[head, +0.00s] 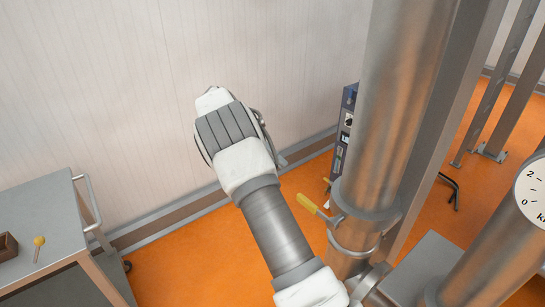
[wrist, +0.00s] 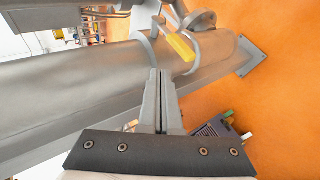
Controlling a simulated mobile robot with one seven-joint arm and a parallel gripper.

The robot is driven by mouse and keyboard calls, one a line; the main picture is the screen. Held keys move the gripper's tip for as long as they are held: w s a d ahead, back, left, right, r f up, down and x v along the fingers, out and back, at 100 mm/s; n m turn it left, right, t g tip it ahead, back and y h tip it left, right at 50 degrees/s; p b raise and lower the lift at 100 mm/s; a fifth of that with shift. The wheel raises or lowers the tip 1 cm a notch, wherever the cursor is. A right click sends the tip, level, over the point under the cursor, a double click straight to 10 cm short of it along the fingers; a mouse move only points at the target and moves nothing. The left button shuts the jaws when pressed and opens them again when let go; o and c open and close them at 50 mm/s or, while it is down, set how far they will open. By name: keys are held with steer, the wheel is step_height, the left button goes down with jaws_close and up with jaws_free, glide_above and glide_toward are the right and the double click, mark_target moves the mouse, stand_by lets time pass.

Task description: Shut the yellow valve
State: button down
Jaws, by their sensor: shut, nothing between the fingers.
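The yellow valve handle (head: 310,206) sticks out to the left from a metal collar on the large upright pipe (head: 398,110) in the head view. In the wrist view the yellow handle (wrist: 181,47) lies just beyond and right of my fingertips, beside the pipe (wrist: 85,82). My gripper (wrist: 160,72) is shut and empty, its fingers pointing at the pipe near the handle. I cannot tell whether a fingertip touches the handle or the pipe. In the head view my gripper is mostly hidden behind my own wrist.
A grey cart (head: 45,212) with a small brown box (head: 8,246) and a yellow-headed item (head: 38,246) stands at left. A dark panelled box (head: 345,130) is behind the pipe. A gauge (head: 532,190) is at right. Orange floor (head: 190,262) is clear between cart and pipe.

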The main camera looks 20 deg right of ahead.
steer(key=shift+v, duration=0.8)
steer(key=s+r+n+t+y, duration=0.5)
steer(key=s+r+t, duration=0.1)
steer(key=s+r, duration=0.55)
steer(key=s+a+f+n+t+y, duration=0.1)
steer(key=s+a+n+t, duration=0.1)
steer(key=s, duration=0.7)
steer(key=s+a+f+n+t+y, duration=0.1)
steer(key=s+a+n+t, duration=0.1)
steer(key=s+a+t, duration=0.3)
steer(key=s+b, duration=0.1)
steer(key=s, duration=0.3)
steer(key=shift+s+n+y, duration=0.3)
steer(key=shift+y, duration=0.1)
steer(key=shift+d, duration=0.25)
